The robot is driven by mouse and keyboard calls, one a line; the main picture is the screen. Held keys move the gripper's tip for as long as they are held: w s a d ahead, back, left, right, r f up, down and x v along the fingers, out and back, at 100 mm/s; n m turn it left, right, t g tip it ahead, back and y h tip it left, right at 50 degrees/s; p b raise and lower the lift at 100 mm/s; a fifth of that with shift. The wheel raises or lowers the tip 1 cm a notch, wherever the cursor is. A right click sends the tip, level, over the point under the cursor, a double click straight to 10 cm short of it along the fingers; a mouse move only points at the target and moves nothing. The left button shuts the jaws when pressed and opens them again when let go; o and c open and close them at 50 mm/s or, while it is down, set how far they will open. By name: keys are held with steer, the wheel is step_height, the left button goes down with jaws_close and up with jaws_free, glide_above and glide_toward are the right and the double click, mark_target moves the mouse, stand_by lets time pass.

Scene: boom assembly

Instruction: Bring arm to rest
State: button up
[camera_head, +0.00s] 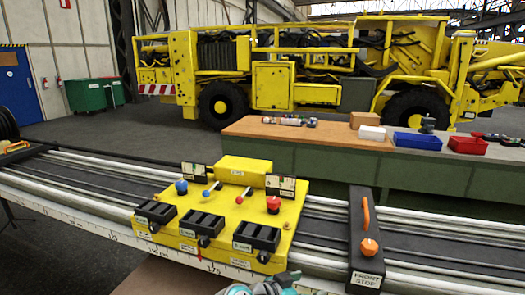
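Only a small grey and teal piece of my arm (262,288) shows at the bottom edge, below the yellow control block. My gripper itself does not show, so its fingers and anything in them are hidden. The yellow block (205,238) sits on the long rail assembly (90,185). It carries a blue knob (181,187), a red knob (273,204), two small levers between them and several black clamp-like parts along its front.
A black stop labelled FRONT STOP (364,240) with an orange handle stands on the rail to the right. Behind is a workbench (300,133) with a blue bin (417,141), a red bin (468,145) and boxes. A large yellow machine (270,85) stands farther back.

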steer(key=s+d+f+n+t+y, duration=0.1)
steer(key=s+d+f+n+y, duration=0.15)
steer(key=f, duration=0.55)
steer(key=s+d+f+n+t+y, duration=0.1)
steer(key=s+d+f+n+t, duration=0.2)
steer(key=f, duration=0.4)
steer(key=s+d+f+n+y, duration=0.1)
steer(key=s+f+n+y, duration=0.1)
steer(key=s+f, duration=0.35)
steer(key=s+d+f+n+y, duration=0.1)
steer(key=s+f+n+y, duration=0.2)
steer(key=s, duration=0.6)
steer(key=s+r+y, duration=0.2)
steer(key=s+y, duration=0.1)
steer(key=s, duration=1.3)
steer(key=s+r+t, duration=0.3)
steer(key=s+r, duration=0.9)
steer(key=r, duration=0.1)
steer(key=shift+s+r+m, duration=0.2)
steer(key=shift+s+m, duration=0.1)
steer(key=shift+m, duration=0.05)
